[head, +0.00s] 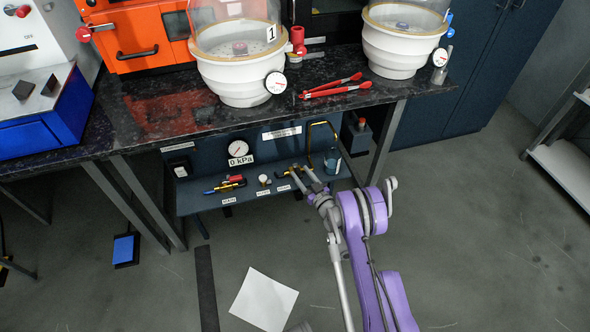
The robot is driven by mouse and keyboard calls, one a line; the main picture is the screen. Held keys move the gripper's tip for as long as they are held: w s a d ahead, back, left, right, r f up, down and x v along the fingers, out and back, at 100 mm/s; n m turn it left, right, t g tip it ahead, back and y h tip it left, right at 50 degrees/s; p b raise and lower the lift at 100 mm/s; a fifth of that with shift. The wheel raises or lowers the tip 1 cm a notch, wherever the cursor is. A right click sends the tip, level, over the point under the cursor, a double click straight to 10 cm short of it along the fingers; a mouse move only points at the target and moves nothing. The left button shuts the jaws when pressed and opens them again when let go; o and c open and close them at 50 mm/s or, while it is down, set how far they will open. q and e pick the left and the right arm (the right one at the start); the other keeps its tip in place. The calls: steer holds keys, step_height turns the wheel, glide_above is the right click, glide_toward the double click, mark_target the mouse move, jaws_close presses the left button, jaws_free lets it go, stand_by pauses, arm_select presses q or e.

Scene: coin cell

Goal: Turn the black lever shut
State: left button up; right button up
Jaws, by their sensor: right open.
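A brass-coloured valve with a black lever (284,173) sits at the right of the low panel under the bench, partly hidden by my right gripper. My right gripper (303,174) is open. Its fingers are at or just beside the black lever; I cannot tell whether they touch it or are around it. The lever's exact angle is too small to make out.
On the same panel are a valve with a red lever (232,182), a small white gauge or knob (264,180), and a pressure gauge (238,149) labelled 0 kPa. The dark bench (150,105) overhangs them. A white sheet (264,300) lies on open floor.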

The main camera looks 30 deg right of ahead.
steer(key=shift+w, duration=0.15)
steer(key=shift+c, duration=0.3)
jaws_close()
steer(key=shift+a+h, duration=0.1)
steer(key=shift+h, duration=0.3)
steer(key=shift+a+m+h+b, duration=0.2)
steer(key=shift+m+h+b, duration=0.15)
steer(key=shift+m+h, duration=0.5)
